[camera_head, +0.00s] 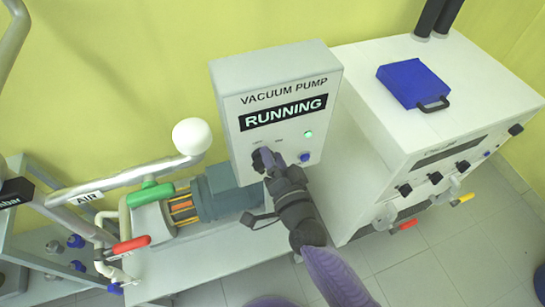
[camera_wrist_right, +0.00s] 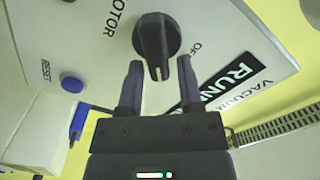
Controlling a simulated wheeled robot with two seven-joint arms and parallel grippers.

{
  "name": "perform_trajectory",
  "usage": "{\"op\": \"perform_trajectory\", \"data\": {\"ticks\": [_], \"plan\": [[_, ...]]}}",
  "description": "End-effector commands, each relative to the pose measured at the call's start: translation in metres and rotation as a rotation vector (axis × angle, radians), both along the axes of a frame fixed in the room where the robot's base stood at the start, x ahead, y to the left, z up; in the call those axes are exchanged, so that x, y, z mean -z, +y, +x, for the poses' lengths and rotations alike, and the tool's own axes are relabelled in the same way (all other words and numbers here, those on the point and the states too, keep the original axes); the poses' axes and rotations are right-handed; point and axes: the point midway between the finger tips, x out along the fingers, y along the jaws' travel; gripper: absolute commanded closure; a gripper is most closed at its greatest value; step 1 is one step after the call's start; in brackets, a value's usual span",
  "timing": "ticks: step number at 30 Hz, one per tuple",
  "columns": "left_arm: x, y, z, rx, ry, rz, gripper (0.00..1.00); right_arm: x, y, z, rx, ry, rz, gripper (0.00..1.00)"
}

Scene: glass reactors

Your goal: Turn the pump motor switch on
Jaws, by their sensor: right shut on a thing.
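The grey vacuum pump control box (camera_head: 275,95) stands in the middle of the head view. Its black display (camera_head: 285,112) reads "RUNNING", and a green light (camera_head: 308,134) glows below it. The black motor switch knob (camera_wrist_right: 157,38) shows in the right wrist view, its white pointer mark toward my gripper. "MOTOR" and "OFF" are printed near it. My left gripper is not in view.
A blue reset button (camera_head: 304,157) sits right of the knob. The pump (camera_head: 222,190), pipes with a green handle (camera_head: 150,195) and a red handle (camera_head: 131,244) lie left. A white cabinet (camera_head: 365,140) with a blue case (camera_head: 412,83) on top stands right.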

Motion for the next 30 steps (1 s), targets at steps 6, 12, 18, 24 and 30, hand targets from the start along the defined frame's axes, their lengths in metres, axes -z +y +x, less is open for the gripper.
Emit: {"op": "perform_trajectory", "data": {"ticks": [6,12,18,24,30], "plan": [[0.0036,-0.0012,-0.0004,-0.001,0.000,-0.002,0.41,0.0087,0.0005,-0.0025,-0.008,0.049,0.090,1.00],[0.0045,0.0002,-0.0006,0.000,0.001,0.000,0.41,0.0094,0.0000,-0.0025,-0.009,0.065,0.139,1.00],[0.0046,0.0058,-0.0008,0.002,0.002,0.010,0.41,0.0095,0.0001,-0.0025,-0.009,0.071,0.155,1.00],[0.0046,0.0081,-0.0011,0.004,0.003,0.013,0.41,0.0095,0.0002,-0.0026,-0.009,0.071,0.156,1.00],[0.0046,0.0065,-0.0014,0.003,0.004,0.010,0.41,0.0091,0.0000,-0.0025,-0.008,0.070,0.156,0.40]]}}
